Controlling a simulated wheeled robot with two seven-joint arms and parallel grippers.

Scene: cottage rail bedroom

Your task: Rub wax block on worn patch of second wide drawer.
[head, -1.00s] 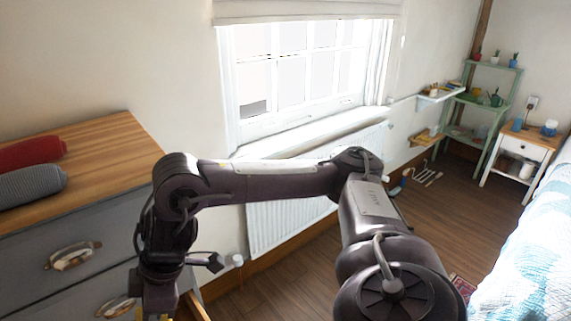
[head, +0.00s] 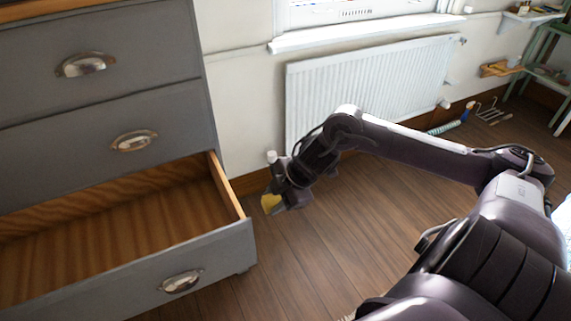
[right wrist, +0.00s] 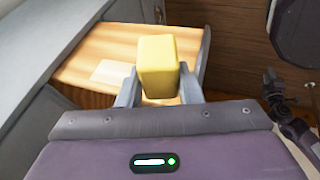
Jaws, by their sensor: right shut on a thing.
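My right gripper (head: 274,201) is shut on a yellow wax block (head: 270,203), just right of the open drawer and apart from it. In the right wrist view the wax block (right wrist: 158,66) stands between the two fingers (right wrist: 158,88). The open wide drawer (head: 128,273) is the lowest one in the head view, grey-fronted with bare wood inside, and looks empty. In the right wrist view the drawer's wooden side (right wrist: 182,45) lies beyond the block, with a paler rectangular patch (right wrist: 110,73) left of the block. My left gripper is not in view.
The grey dresser (head: 100,95) has two shut drawers above the open one. A white radiator (head: 365,85) stands on the wall behind my gripper. Wood floor (head: 330,245) is clear right of the drawer. A blue-topped bottle and rack lie by the wall further right.

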